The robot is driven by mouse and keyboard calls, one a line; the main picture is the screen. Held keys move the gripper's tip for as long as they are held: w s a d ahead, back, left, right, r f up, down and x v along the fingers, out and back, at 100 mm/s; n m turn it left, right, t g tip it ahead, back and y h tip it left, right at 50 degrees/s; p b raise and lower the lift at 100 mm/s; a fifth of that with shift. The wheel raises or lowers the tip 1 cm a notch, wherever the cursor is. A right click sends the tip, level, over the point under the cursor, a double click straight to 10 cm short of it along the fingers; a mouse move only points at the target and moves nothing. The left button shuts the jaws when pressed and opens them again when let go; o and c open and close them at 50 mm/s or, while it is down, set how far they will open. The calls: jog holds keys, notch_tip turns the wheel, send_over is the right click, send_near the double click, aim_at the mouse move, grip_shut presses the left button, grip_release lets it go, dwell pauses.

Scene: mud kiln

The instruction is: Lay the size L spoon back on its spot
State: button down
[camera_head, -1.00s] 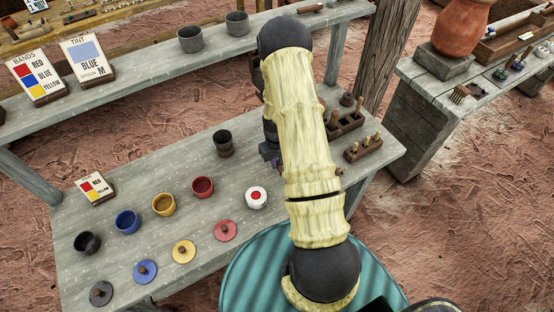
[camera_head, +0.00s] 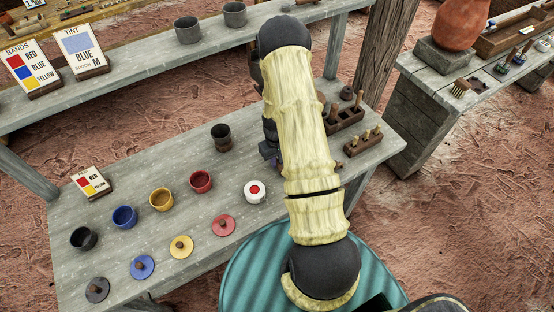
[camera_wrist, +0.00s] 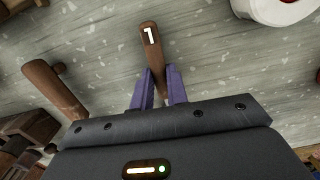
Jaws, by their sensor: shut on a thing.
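In the wrist view, the purple fingers of my gripper (camera_wrist: 160,76) are shut on a brown wooden spoon (camera_wrist: 149,38). Its handle end points away from the gripper and carries a white mark that reads like an upside-down L or a 1. The spoon's other end is hidden by the gripper. The grey wooden table (camera_wrist: 205,55) lies behind it; I cannot tell the gap. In the head view my arm hides the spoon and most of the gripper. A dark wooden rack (camera_head: 363,143) with several pale pegs or handles is right of my arm. The spoon's own spot cannot be made out.
A second dark rack (camera_head: 345,119) stands just behind the first. Several coloured cups, such as the red cup (camera_head: 201,181), and lids fill the left. A dark cup (camera_head: 221,137) stands farther back.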

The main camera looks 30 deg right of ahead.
jog(key=shift+f, duration=0.1)
jog(key=c, duration=0.7)
grip_release()
jog(key=shift+w, duration=0.1)
jog(key=shift+c, duration=0.2)
jog(key=shift+r+p, duration=1.95)
jog(key=shift+r, duration=1.1)
